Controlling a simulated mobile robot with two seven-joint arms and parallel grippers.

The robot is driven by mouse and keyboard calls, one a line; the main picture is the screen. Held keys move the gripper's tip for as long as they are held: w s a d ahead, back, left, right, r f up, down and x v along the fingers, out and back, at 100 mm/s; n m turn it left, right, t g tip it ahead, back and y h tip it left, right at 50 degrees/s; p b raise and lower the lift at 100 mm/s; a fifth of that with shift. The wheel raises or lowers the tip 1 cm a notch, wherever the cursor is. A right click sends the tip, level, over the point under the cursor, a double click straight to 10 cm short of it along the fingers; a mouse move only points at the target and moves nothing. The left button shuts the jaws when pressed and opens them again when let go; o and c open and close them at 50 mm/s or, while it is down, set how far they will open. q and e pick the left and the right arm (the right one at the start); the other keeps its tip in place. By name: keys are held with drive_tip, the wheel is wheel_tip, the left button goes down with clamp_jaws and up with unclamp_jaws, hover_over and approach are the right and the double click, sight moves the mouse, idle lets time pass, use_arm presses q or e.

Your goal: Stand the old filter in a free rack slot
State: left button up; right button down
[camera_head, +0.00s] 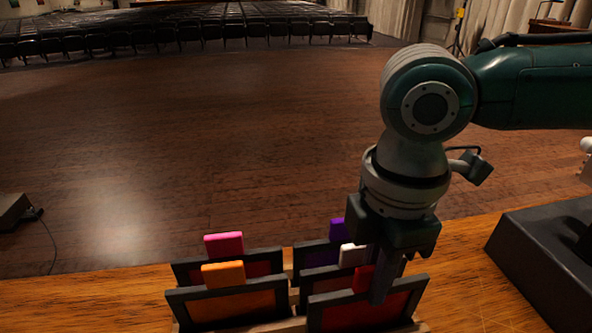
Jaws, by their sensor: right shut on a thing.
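My right gripper (376,279) points down at the front right of the rack and is shut on the red tab of a dark-framed filter with a red panel (345,315). This red-tabbed filter is upright in line with the rack's front row; its lower edge is cut off, so I cannot tell whether it is fully seated. The wooden rack (294,297) is mostly hidden behind the filters. No label shows which filter is the old one. My left gripper is not in view.
Other filters stand in the rack: pink-tabbed (224,244), orange-tabbed (223,273), purple-tabbed (337,229) and white-tabbed (352,255). A black box-like unit (540,262) sits on the wooden desk (85,300) at right. The desk left of the rack is clear.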

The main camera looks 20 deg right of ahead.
drive_tip(key=shift+f, duration=0.6)
drive_tip(key=c, duration=0.8)
unclamp_jaws()
drive_tip(key=shift+c, duration=0.2)
wheel_tip(320, 180, up, 10)
drive_tip(key=shift+p, duration=0.4)
